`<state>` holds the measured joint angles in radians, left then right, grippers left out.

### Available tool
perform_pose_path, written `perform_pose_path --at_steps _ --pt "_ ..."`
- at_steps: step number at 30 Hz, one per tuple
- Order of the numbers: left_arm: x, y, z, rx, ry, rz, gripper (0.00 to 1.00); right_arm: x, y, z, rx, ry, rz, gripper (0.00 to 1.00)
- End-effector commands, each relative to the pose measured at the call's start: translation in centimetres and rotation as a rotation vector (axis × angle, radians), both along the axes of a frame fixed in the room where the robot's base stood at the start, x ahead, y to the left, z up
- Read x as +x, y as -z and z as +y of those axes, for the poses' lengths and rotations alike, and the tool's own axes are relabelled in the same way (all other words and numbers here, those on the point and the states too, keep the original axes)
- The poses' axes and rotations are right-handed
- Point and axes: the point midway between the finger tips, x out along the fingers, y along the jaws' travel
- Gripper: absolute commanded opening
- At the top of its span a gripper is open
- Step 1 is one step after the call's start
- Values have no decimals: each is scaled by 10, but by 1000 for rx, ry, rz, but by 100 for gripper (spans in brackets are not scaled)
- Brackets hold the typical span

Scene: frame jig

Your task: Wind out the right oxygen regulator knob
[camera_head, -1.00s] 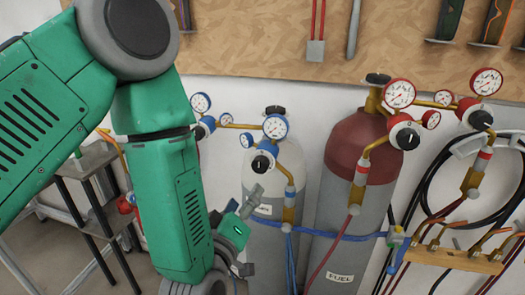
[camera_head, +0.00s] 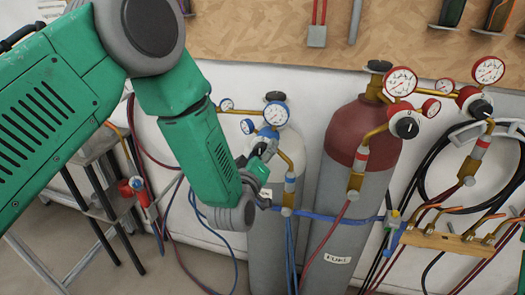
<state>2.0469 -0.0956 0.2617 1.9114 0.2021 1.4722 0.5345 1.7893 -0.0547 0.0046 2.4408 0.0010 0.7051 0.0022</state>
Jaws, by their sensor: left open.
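The right oxygen regulator (camera_head: 268,131) is blue with white-faced gauges and sits on the grey cylinder with the white shoulder (camera_head: 291,135). Its large gauge (camera_head: 270,113) shows clearly. Its black knob is mostly or wholly hidden behind my left gripper. My left gripper (camera_head: 264,160) is open, just in front of and below the regulator body, its fingers pointing up toward the knob's place. I cannot tell whether it touches the knob. My right gripper is not in view.
The red fuel cylinder (camera_head: 360,125) with its red regulators stands close on the right. Red and blue hoses hang around. A metal rack (camera_head: 88,200) stands at the left. A tool board (camera_head: 250,40) is behind.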

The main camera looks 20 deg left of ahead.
Motion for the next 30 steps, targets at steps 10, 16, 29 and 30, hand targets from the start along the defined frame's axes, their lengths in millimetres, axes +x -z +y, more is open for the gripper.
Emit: perform_pose_path --at_steps 10,16,29,30 --pt "0 0 0 0 0 0 7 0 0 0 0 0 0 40" --pt "0 1 0 35 1 1 6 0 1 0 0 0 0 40" --pt "-1 2 0 138 1 4 38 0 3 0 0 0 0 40" --pt "-1 2 0 138 1 4 52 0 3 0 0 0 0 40"
